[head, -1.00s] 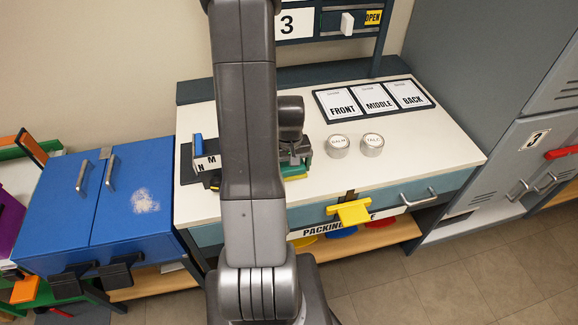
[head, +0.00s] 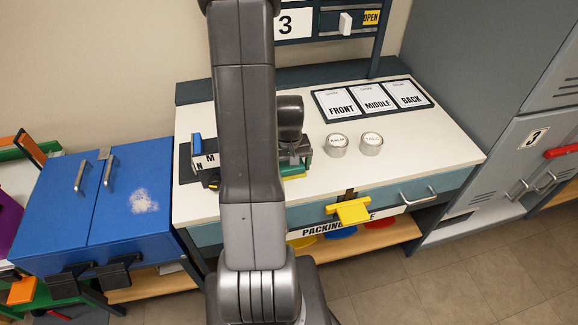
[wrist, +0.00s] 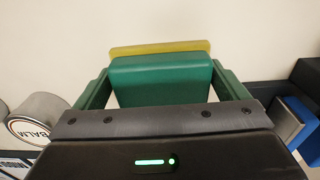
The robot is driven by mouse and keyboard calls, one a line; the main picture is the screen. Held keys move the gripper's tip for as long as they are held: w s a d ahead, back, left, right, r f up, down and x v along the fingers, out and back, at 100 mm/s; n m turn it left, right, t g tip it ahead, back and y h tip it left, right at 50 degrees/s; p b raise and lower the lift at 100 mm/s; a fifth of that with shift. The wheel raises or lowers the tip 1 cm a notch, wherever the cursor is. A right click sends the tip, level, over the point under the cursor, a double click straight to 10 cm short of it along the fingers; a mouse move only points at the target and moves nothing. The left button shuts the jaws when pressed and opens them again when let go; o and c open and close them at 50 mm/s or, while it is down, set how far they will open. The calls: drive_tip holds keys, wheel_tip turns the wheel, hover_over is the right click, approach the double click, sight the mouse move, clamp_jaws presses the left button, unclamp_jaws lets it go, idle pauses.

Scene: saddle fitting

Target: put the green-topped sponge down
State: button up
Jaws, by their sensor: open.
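The green-topped sponge (wrist: 160,80) has a green block on top and a yellow layer (wrist: 160,47) that shows at its far edge in the wrist view. In the head view its yellow part (head: 294,177) shows low at the white worktop, beside my arm, which hides most of it. My gripper (wrist: 160,68) is open, with one green finger on each side of the sponge. Gaps show between the fingers and the sponge nearer the wrist; contact at the tips is unclear. In the head view the gripper (head: 292,155) is partly hidden behind my arm.
Two round tins, BALM (head: 337,145) and TALC (head: 371,143), stand right of the gripper. A card board (head: 372,98) reading FRONT, MIDDLE, BACK lies behind them. A dark holder with blue and lettered parts (head: 203,160) is at the left. The right front worktop is clear.

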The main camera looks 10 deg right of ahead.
drive_tip(key=shift+s+a+f, duration=0.15)
drive_tip(key=shift+s+f, duration=0.25)
drive_tip(key=shift+f, duration=0.2)
drive_tip(key=shift+w+r+p, duration=0.1)
drive_tip(key=shift+r+p, duration=0.45)
drive_tip(key=shift+p, duration=0.2)
wheel_tip(320, 180, up, 12)
drive_tip(key=shift+w+r, duration=0.2)
drive_tip(key=shift+f, duration=0.1)
wheel_tip(320, 180, down, 12)
drive_tip(key=shift+w+r, duration=0.1)
drive_tip(key=shift+w, duration=0.05)
